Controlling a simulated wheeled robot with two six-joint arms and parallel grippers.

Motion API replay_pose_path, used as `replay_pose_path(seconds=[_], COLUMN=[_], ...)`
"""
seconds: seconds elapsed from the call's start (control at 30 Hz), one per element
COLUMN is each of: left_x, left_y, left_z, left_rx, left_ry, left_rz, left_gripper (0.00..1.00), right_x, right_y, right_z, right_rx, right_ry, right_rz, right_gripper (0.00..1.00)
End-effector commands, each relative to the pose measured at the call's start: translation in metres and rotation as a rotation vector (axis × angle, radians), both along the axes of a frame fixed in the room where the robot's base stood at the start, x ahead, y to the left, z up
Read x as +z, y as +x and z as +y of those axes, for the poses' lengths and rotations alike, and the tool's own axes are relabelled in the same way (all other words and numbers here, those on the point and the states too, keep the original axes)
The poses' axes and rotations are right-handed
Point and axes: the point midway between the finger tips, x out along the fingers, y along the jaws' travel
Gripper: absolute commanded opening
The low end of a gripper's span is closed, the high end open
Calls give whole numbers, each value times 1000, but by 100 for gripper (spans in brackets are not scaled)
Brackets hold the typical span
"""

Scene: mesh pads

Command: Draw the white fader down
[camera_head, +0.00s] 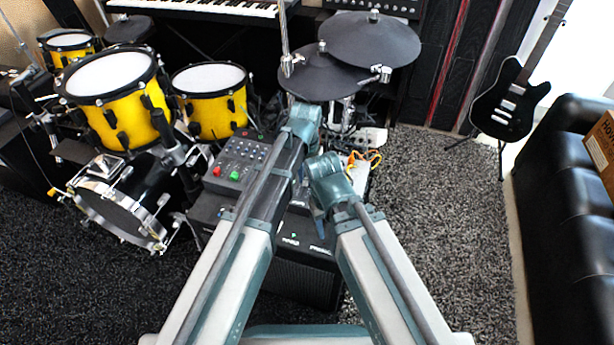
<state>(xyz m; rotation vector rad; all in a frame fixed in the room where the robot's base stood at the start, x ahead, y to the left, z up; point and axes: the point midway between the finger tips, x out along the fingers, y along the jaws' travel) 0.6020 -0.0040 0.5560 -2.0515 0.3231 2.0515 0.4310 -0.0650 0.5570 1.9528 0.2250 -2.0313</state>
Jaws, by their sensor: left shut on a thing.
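A dark grey control box (237,165) with rows of small knobs or pads, a red button (217,171) and a green button (234,176) sits left of my arms, on black equipment. Its right part is hidden behind my left arm. I cannot make out the white fader. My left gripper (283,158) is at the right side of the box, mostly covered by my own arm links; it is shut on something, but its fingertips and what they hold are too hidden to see. My right arm is bent on the right, and its gripper is hidden behind its links.
A black amplifier (305,267) stands below the arms. Yellow drums (122,105) are on the left and dark cymbal pads (368,40) behind. Orange cables (366,158) lie right of the arms. The grey carpet (450,230) toward the black sofa (570,190) is clear.

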Motion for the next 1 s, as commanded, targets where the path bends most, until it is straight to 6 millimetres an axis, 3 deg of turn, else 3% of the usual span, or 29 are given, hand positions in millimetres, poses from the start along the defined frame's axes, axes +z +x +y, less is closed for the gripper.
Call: replay_pose_path(seconds=[0.33, 0.6, 0.9, 0.93, 1.0], left_x=[0, 0, 0, 0, 0], left_y=[-5, -48, -50, -50, -50], left_z=[0, 13, 14, 14, 14], left_rx=[-1, -2, -2, -2, -2], left_ry=[-3, -4, -3, -3, -2], left_rz=[1, 1, 7, 7, 6], left_gripper=[0, 0, 0, 26, 39], right_x=[0, 0, 0, 0, 0], right_y=[0, 0, 0, 0, 0], right_z=[0, 0, 0, 0, 0], right_rx=[0, 0, 0, 0, 0], right_ry=[0, 0, 0, 0, 0], right_rz=[0, 0, 0, 0, 0], right_gripper=[50, 50, 50, 50, 50])
